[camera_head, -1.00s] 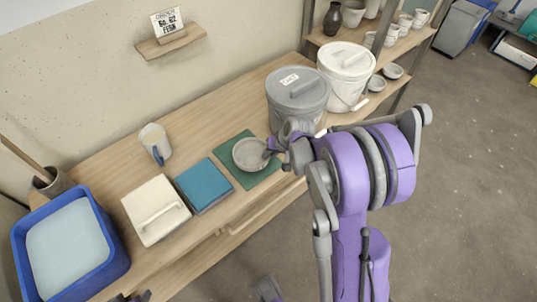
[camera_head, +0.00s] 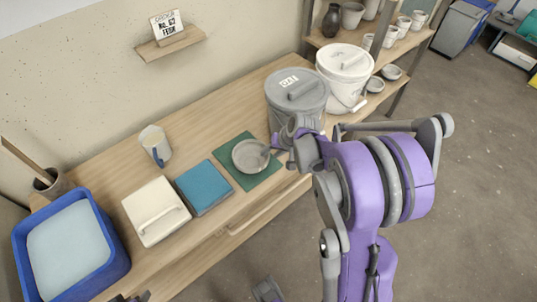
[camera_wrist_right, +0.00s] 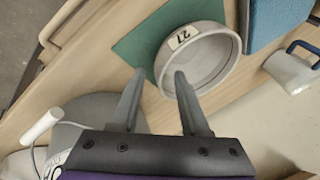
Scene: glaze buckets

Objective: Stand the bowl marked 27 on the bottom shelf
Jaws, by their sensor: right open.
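The grey bowl (camera_head: 249,156) sits upright on a green mat (camera_head: 246,181) on the wooden bench. My right gripper (camera_wrist_right: 160,77) is open and empty. One finger tip overlaps the bowl's near rim in that view, the other is over the mat; contact cannot be told. In the head view my right gripper (camera_head: 274,153) is at the bowl's right side. A dark part at the bottom edge may be my left gripper (camera_head: 130,298). The rack's lower shelf (camera_head: 381,101) is partly hidden.
A grey lidded bucket (camera_head: 297,103) and a white one (camera_head: 345,75) stand right of the mat, near the rack. Small bowls (camera_head: 391,72) and pots stand on the rack. Left are a blue tile stack (camera_head: 203,186), white box (camera_head: 155,211), mug (camera_head: 155,144) and blue tub (camera_head: 107,270).

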